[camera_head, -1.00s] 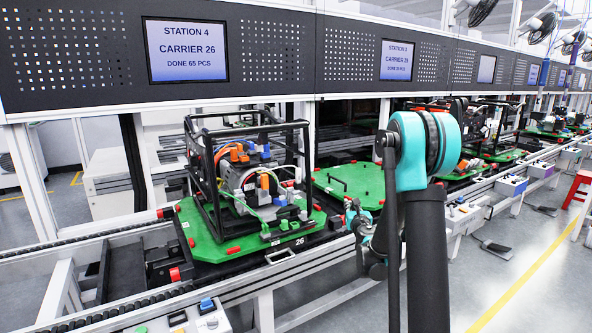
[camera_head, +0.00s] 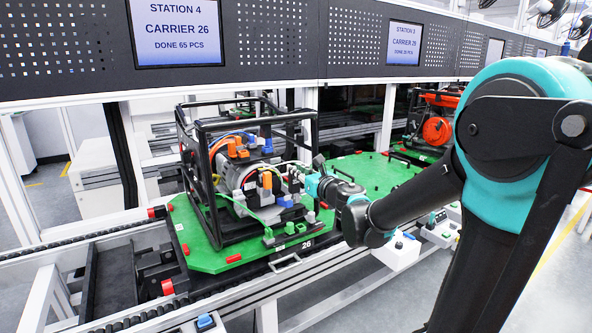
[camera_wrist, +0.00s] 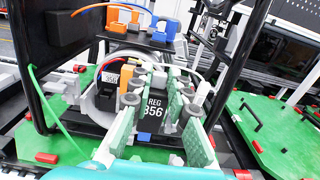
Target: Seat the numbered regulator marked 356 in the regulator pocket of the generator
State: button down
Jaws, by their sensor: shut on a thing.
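The generator (camera_head: 240,185) stands in a black tube frame (camera_head: 210,160) on a green carrier plate (camera_head: 200,252) marked 26. My gripper (camera_head: 298,178) reaches in from the right at the frame's right side, close to the generator. In the wrist view my gripper (camera_wrist: 158,88) is shut on the black regulator (camera_wrist: 153,112), whose label reads REG 356. The regulator sits between the green-padded fingers, in front of the generator's grey body. Another dark block (camera_wrist: 107,88) with a white label and an orange block (camera_wrist: 125,78) are just left of it. The regulator pocket cannot be made out behind the fingers.
Frame tubes stand on both sides of my gripper. A blue and an orange block (camera_wrist: 168,25) with cables sit above. Grey, blue and green parts line the carrier's front edge. Another green carrier (camera_head: 375,175) is to the right, and a red unit (camera_head: 437,130) stands beyond.

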aim_at(290, 189)
jog(key=shift+x, duration=6.5)
jog(key=shift+f, duration=4.2)
jog(key=shift+s+f, duration=0.1)
jog(key=c, duration=1.4)
grip_release()
jog(key=shift+o, duration=0.2)
jog(key=shift+v, duration=4)
